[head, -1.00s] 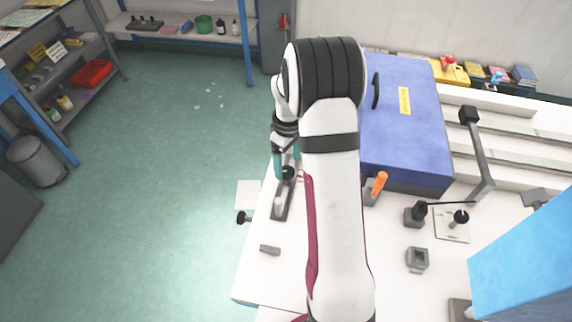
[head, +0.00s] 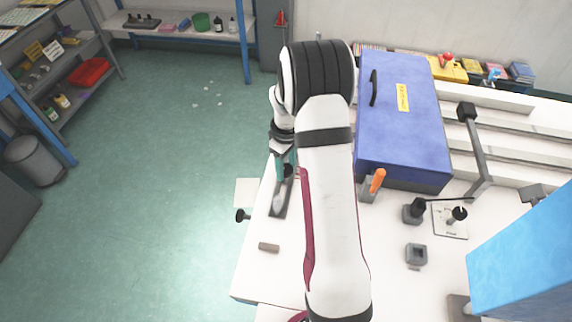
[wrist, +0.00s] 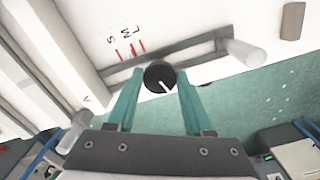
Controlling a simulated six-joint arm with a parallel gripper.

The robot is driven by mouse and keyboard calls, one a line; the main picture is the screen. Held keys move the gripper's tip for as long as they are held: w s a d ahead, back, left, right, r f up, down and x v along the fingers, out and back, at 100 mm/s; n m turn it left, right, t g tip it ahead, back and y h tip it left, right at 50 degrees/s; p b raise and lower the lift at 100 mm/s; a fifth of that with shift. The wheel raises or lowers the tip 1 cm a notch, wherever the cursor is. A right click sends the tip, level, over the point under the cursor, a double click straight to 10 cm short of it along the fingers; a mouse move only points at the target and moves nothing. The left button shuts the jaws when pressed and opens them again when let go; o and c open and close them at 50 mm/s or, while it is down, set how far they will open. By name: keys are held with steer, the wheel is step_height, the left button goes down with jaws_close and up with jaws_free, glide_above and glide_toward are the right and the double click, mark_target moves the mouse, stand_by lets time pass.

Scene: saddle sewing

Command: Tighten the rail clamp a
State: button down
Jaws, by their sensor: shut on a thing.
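My gripper (wrist: 159,82) has its two teal fingers on either side of a round black knob (wrist: 158,76) with a white pointer line, and is shut on it. The knob sits over a dark grey rail (wrist: 202,48) on the white table. I take it to be the knob of rail clamp a, though no label reading "a" is visible. Beside the rail are the letters S, M, L and red marks (wrist: 131,50). In the head view my gripper (head: 284,168) is at the far end of the rail (head: 279,204), partly hidden by my arm.
A blue box (head: 405,135) stands right of my arm, with an orange-handled piece (head: 376,182) near it. A small grey block (head: 269,247) lies on the table's left part. A blue block (head: 525,260) is at right.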

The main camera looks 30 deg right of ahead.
steer(key=shift+m, duration=0.4)
steer(key=m, duration=0.4)
steer(key=shift+m, duration=0.4)
steer(key=m, duration=0.5)
steer(key=shift+m, duration=0.3)
steer(key=m, duration=0.5)
steer(key=shift+a, duration=0.1)
steer(key=m, duration=0.5)
steer(key=shift+w, duration=0.1)
steer(key=shift+c, duration=1.4)
jaws_free()
